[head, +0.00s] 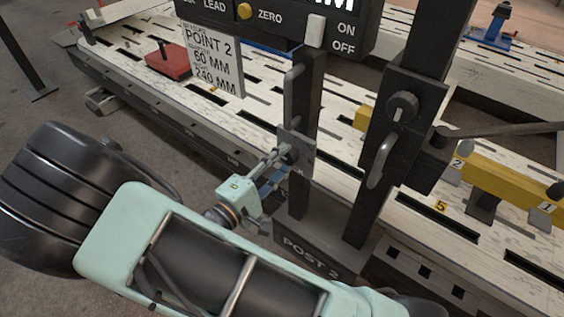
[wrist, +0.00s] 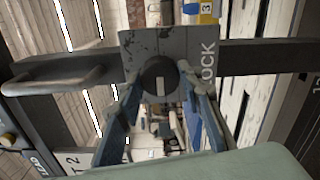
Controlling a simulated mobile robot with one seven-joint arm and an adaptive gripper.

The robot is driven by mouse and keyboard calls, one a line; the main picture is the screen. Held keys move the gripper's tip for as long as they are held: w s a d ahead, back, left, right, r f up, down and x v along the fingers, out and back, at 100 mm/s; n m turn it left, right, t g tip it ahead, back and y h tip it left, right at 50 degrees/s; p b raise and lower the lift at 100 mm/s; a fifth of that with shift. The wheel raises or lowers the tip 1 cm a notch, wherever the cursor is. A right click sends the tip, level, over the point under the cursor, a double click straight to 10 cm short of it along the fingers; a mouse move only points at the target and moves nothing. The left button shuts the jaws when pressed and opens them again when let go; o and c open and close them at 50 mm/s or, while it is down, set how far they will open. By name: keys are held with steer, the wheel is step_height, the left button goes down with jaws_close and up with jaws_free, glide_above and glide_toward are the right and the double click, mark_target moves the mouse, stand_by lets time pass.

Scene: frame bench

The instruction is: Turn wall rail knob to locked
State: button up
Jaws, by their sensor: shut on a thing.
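The dark round knob (wrist: 158,78) sits on a grey plate (wrist: 130,48) with worn dark patches. A pale pointer line shows on its face. The letters "OCK" (wrist: 208,62) are readable beside it, the start of the word being unclear. My gripper (wrist: 159,80) has its blue fingers on both sides of the knob, shut on it. In the head view my gripper (head: 284,157) reaches the plate (head: 304,152) on a dark upright post (head: 306,90). There the knob is mostly hidden by the fingers.
A thicker post at right carries a black block with another knob (head: 402,106) and a grey handle (head: 381,160). A red block (head: 167,62) lies on the slotted white bench (head: 250,118).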

stand_by(0.4)
steer(key=o, duration=1.1)
steer(key=v, duration=1.2)
steer(key=shift+a, duration=0.1)
